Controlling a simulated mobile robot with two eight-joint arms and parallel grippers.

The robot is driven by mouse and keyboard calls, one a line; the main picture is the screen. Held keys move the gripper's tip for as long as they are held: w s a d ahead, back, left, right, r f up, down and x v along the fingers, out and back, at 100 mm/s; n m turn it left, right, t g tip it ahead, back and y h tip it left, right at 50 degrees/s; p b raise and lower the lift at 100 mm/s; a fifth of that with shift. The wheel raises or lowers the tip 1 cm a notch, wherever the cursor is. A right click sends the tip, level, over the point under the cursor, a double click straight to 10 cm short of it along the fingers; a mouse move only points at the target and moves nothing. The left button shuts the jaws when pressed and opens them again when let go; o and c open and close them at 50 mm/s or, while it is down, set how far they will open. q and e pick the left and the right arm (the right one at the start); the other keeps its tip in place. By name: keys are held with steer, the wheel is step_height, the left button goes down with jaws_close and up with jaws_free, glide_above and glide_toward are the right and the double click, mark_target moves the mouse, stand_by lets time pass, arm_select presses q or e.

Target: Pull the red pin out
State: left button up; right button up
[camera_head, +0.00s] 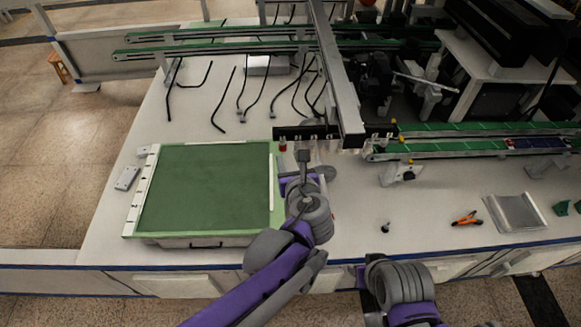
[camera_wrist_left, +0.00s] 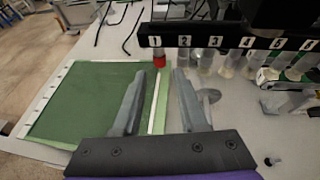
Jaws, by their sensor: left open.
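The red pin (camera_head: 283,146) hangs under the left end of a black numbered bar (camera_head: 300,133). In the left wrist view the red pin (camera_wrist_left: 159,61) sits below label 1 of the black bar (camera_wrist_left: 232,41). My left gripper (camera_wrist_left: 160,76) is open and empty. Its two fingers point towards the bar, and the red pin shows between and beyond their tips, apart from them. In the head view my left gripper (camera_head: 304,174) is just in front of the bar, partly hidden by its wrist. Of my right arm only a grey and purple link shows.
A green mat (camera_head: 205,188) in a light frame lies left of my left gripper. Clear cylinders (camera_wrist_left: 206,62) hang under the other labels. A gantry beam (camera_head: 338,80) stands above the bar. Orange pliers (camera_head: 466,218) and a clear tray (camera_head: 515,212) lie right.

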mark_target(283, 148)
arm_select(q)
steer(key=x, duration=0.7)
steer(key=shift+w+f, duration=0.15)
steer(key=shift+w, duration=0.05)
steer(key=shift+c, duration=0.2)
jaws_close()
